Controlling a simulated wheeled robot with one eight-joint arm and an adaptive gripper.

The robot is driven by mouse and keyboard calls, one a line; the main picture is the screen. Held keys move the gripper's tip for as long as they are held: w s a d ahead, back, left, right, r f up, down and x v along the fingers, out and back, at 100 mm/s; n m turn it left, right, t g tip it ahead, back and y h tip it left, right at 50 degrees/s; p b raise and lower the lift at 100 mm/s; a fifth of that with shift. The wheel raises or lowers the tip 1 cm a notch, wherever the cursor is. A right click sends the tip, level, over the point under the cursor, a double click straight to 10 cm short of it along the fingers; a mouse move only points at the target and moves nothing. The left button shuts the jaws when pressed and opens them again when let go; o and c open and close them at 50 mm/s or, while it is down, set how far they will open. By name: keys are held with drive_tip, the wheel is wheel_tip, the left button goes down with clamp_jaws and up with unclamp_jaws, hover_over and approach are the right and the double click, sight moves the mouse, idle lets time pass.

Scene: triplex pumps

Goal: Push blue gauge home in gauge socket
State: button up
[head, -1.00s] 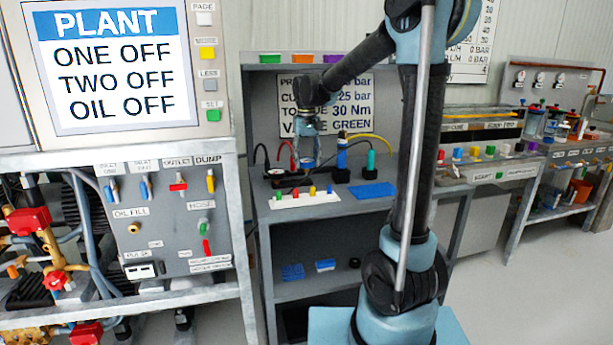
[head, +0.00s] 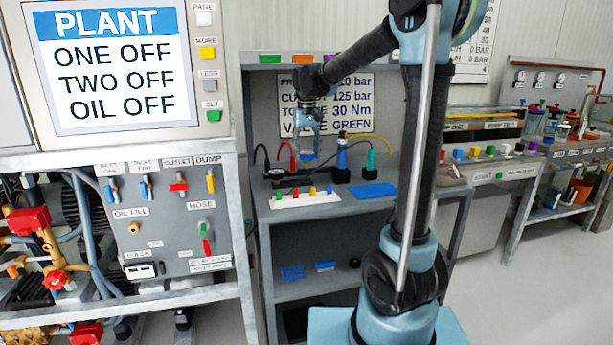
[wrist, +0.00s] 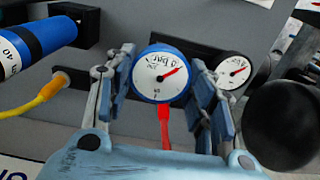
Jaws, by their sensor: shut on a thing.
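The blue gauge (wrist: 160,76), with a white dial and a red needle, sits between the two fingers of my gripper (wrist: 164,92) in the wrist view. The fingers are shut on its sides. In the head view, my gripper (head: 307,148) is over the back of the bench, with the small blue gauge (head: 308,155) at its tips. A black fixture (head: 290,179) lies below on the bench. In the wrist view a black bar (wrist: 195,47) runs behind the gauge. The gauge socket is not clearly visible, and I cannot tell whether the gauge touches it.
A black-rimmed gauge (wrist: 235,70) is close to my right finger. A blue cylinder (wrist: 35,48) and a yellow hose (wrist: 45,94) are at left. A dark round object (wrist: 284,124) is at right. Colored pegs stand on a white sheet (head: 300,201), beside a blue mat (head: 372,191).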

sight(306, 165)
drive_tip(key=shift+f, duration=2.25)
